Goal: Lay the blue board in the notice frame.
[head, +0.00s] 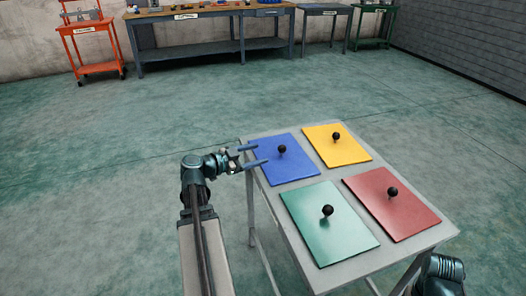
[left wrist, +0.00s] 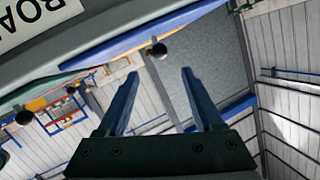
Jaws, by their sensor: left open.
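The blue board (head: 278,171) lies flat at the far left of a grey table, with a black ball knob (head: 282,149) standing on it. My left gripper (head: 262,154) is open and empty at the board's left edge, its two fingers pointing toward the knob. In the left wrist view, the blue board (left wrist: 120,46) shows edge-on and its knob (left wrist: 159,50) appears between and beyond the open fingertips (left wrist: 160,73). The knob is not gripped. I cannot make out the notice frame in either view.
Yellow (head: 345,153), green (head: 318,238) and red (head: 382,217) boards with black knobs share the grey table (head: 268,208). A long workbench (head: 212,42), an orange cart (head: 98,69) and other small tables stand along the back wall. The floor between is clear.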

